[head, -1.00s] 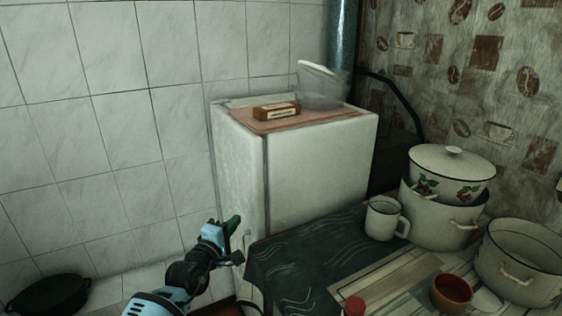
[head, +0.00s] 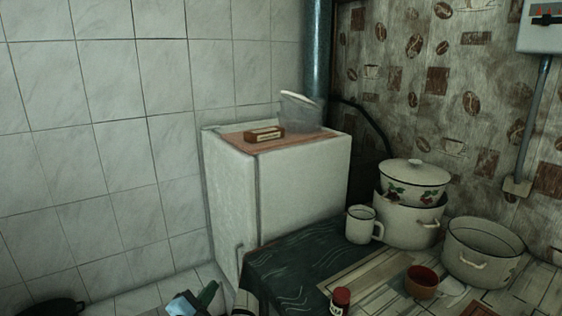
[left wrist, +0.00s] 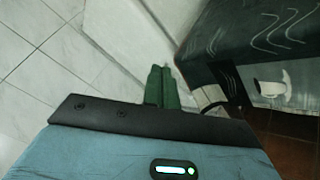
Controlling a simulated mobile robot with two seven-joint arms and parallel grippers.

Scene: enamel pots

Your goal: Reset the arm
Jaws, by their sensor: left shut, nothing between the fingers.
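My left gripper (head: 207,294) shows at the bottom of the head view, low in front of the white fridge (head: 300,188) and left of the table. In the left wrist view its two green fingers (left wrist: 161,84) lie side by side, shut with nothing between them. Most of the left arm is below the head view's edge. My right gripper is in neither view.
The table with a dark green cloth (head: 300,262) stands just right of my left gripper. On it are a white mug (head: 360,226), enamel pots (head: 405,222), a wide pot (head: 481,258), a red-brown bowl (head: 422,282) and a red-capped jar (head: 341,300). Tiled wall stands left.

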